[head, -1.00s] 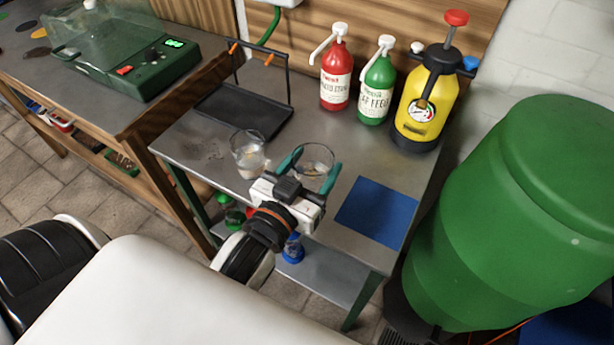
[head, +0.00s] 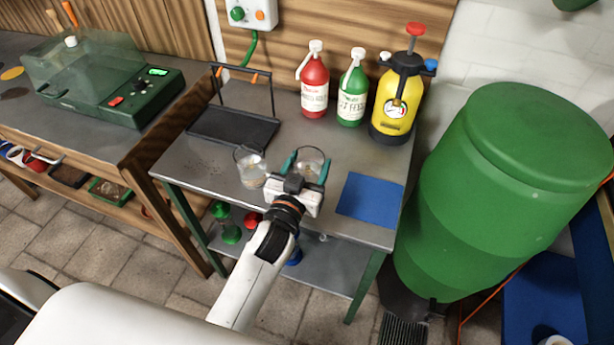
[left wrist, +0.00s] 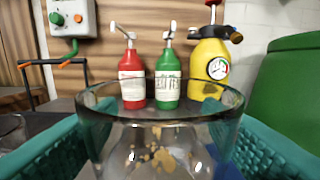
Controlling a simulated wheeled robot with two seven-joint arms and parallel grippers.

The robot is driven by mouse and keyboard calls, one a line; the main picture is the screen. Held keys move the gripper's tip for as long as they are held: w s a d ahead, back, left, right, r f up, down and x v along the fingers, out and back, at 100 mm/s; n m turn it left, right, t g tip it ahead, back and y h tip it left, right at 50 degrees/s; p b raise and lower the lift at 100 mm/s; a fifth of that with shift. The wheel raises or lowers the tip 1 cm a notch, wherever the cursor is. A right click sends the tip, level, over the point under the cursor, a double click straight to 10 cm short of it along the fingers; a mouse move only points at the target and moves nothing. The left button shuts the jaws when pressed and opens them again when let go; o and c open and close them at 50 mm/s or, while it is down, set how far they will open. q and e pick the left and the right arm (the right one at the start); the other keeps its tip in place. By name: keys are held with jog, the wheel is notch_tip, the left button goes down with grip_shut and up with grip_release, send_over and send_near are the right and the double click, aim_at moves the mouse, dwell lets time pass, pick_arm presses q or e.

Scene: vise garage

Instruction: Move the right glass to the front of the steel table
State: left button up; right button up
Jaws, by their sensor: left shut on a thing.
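The right glass (head: 311,158) is a clear tumbler on the steel table (head: 335,226), left of the blue mat. My left gripper (head: 307,170) has its teal fingers on both sides of this glass and is shut on it. In the left wrist view the glass (left wrist: 160,115) fills the middle between the two teal fingers, with gold specks low on its wall. The left glass (head: 250,166) stands close by on the table, just left of the gripper. My right gripper is not in view.
A blue mat (head: 370,199) lies at the table's right front. A black tray (head: 233,128), red bottle (head: 314,84), green bottle (head: 352,92) and yellow sprayer (head: 399,98) stand behind. A large green barrel (head: 500,190) is at the right.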

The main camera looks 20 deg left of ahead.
pick_arm(q)
notch_tip(320, 180, down, 3)
jog(key=shift+r, duration=0.2)
jog(key=shift+f, duration=0.25)
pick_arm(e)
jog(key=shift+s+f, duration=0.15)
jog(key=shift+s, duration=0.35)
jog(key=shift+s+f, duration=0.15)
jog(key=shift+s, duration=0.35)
pick_arm(q)
jog(key=shift+f+b, duration=0.1)
jog(key=shift+b, duration=0.2)
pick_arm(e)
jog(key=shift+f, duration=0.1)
pick_arm(q)
jog(key=o, duration=0.9)
jog(key=shift+f, duration=0.15)
jog(key=shift+c, duration=0.2)
jog(key=o, duration=0.4)
jog(key=shift+s, duration=0.1)
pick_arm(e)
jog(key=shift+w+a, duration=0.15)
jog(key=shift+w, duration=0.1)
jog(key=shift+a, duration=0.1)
